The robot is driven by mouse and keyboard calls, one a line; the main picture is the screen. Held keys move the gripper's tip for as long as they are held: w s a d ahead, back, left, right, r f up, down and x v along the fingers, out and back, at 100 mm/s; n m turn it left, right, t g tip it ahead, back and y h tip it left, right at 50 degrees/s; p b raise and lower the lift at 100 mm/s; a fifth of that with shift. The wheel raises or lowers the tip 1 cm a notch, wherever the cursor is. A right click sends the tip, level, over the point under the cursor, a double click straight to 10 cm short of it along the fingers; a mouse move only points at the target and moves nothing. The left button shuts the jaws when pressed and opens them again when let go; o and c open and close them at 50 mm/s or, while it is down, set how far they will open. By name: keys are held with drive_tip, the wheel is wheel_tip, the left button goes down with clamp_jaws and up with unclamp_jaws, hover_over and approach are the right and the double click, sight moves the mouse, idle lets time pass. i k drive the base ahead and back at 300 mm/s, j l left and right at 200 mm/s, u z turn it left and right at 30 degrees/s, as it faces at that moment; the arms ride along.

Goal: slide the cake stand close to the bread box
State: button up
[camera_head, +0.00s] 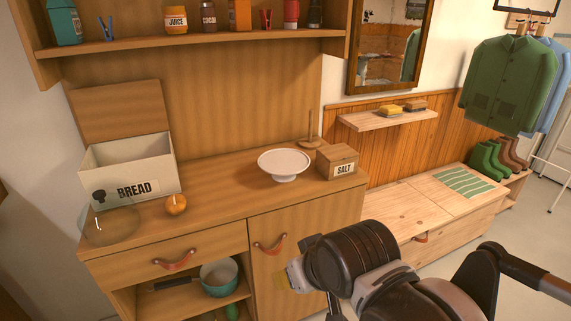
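The white cake stand (284,162) stands upright and empty on the wooden sideboard top, right of the middle. The bread box (130,173) is a cream box marked BREAD at the left end of the same top, with its wooden lid (117,109) standing up behind it. A wide stretch of counter lies between the two. My gripper (284,281) is at the lower middle, in front of the sideboard's door and below the counter top, apart from the cake stand. Its fingers are small and partly hidden by my wrist, so their opening is unclear.
An orange fruit (176,204) and a clear glass bowl (108,226) sit in front of the bread box. The salt box (337,162) stands close right of the cake stand, with a wooden upright holder (309,135) behind. A shelf of jars (176,19) hangs above.

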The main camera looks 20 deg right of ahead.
sight(284, 165)
drive_tip(key=i+j+z, duration=0.3)
drive_tip(key=i+j, duration=0.3)
drive_tip(key=i, duration=0.15)
drive_tip(key=i+j+z, duration=0.35)
drive_tip(key=i+j, duration=0.35)
